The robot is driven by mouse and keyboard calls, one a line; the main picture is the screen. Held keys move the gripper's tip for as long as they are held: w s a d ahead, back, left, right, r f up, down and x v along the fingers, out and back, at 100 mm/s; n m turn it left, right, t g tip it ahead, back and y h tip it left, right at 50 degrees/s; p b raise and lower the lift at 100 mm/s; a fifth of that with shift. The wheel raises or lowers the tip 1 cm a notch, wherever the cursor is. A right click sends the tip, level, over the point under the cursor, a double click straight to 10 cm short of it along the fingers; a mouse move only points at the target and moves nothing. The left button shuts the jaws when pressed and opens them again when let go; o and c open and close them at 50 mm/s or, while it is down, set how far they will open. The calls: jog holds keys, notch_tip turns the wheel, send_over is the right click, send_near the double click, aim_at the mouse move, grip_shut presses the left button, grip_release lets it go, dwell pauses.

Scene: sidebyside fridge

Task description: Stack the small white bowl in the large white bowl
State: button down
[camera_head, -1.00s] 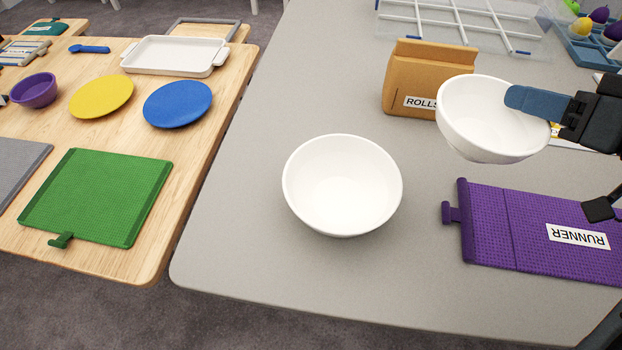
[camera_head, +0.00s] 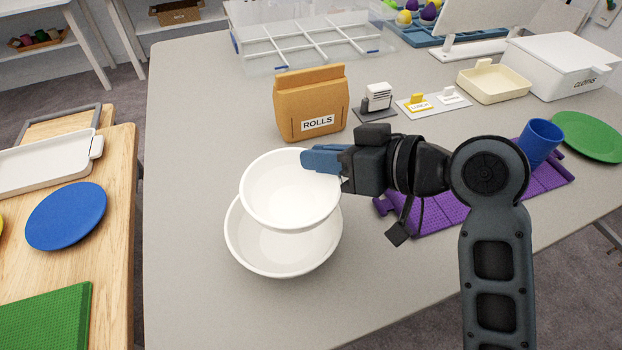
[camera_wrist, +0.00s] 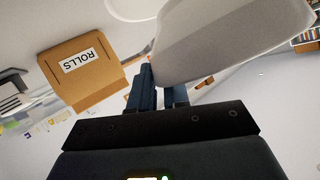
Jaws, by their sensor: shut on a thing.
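The small white bowl (camera_head: 285,190) is held by its right rim in my gripper (camera_head: 322,162). My gripper is shut on that rim, with blue fingers. The large white bowl (camera_head: 285,262) sits on the grey table, and the small bowl overlaps its far part in the head view. Whether the two bowls touch cannot be told. In the wrist view the small bowl (camera_wrist: 235,35) fills the top right, tilted, beside my gripper's fingers (camera_wrist: 150,85). Part of a white rim (camera_wrist: 130,15) shows at the top edge there.
The brown ROLLS bag (camera_head: 308,105) stands just behind the bowls; it also shows in the wrist view (camera_wrist: 85,75). The purple runner (camera_head: 450,205) lies to the right beneath my arm. A clear divided box (camera_head: 300,45) is at the back. The table left of the bowls is clear.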

aim_at(313, 188)
jog(key=shift+s+a+f, duration=0.25)
jog(key=shift+a+f, duration=0.15)
jog(key=shift+a, duration=0.35)
jog(key=shift+a+f, duration=0.1)
jog(key=shift+f, duration=0.1)
notch_tip(313, 188, down, 4)
jog(key=shift+r, duration=0.15)
jog(key=shift+f, duration=0.5)
jog(key=shift+f+b, duration=0.15)
jog(key=shift+b, duration=0.15)
jog(key=c, duration=1.4)
grip_release()
